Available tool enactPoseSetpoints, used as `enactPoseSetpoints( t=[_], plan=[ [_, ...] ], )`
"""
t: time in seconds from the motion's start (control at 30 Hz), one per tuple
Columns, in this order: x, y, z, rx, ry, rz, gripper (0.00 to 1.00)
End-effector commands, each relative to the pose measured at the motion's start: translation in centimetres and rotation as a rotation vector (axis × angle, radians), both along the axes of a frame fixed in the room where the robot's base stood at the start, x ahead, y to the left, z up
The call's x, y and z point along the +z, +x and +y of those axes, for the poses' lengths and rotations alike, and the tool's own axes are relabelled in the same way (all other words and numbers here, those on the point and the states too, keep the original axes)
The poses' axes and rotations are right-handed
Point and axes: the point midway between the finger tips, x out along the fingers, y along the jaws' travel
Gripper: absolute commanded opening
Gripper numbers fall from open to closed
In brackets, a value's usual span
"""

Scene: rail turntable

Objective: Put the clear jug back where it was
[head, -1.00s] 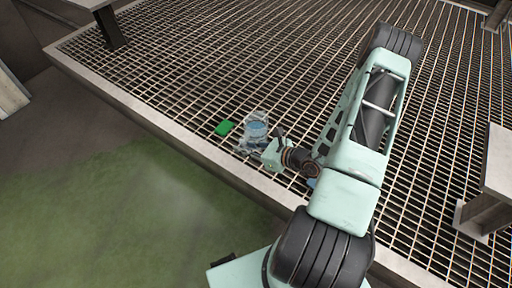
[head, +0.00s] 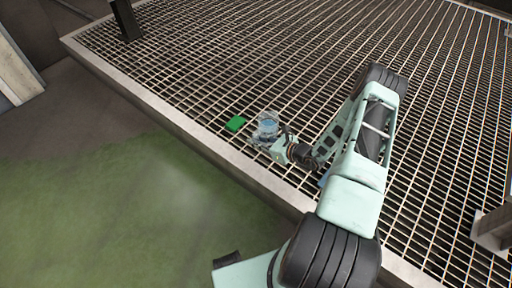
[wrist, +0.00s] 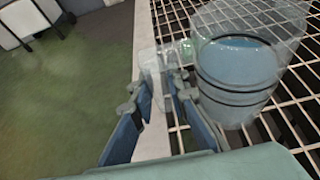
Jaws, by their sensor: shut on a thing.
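The clear jug (head: 266,127) holds blue liquid and is over the metal grating near its left edge, just right of a green block (head: 236,124). In the wrist view the jug (wrist: 238,75) fills the upper right, with dark bands around its body. My gripper (wrist: 157,92) is shut on the clear handle at the jug's left side. In the head view my gripper (head: 274,143) is at the jug's lower right and partly hides it. I cannot tell whether the jug's base touches the grating.
The grating (head: 300,60) is mostly clear, with a pale rim (head: 160,118) on its left. Beyond the rim lies a green floor (head: 120,210). A dark post (head: 126,20) stands at the far left and a metal support (head: 494,228) at the right.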

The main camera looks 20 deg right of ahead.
Motion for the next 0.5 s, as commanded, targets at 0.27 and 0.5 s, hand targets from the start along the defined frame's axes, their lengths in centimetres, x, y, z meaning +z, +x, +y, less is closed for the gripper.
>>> enactPoseSetpoints(
  t=[0.27, 0.5],
  plan=[
    [-1.9, 1.6, -0.6, 0.001, -0.001, -0.004, 0.00],
    [-4.9, 2.0, -0.6, 0.002, 0.000, -0.003, 0.00]
  ],
)
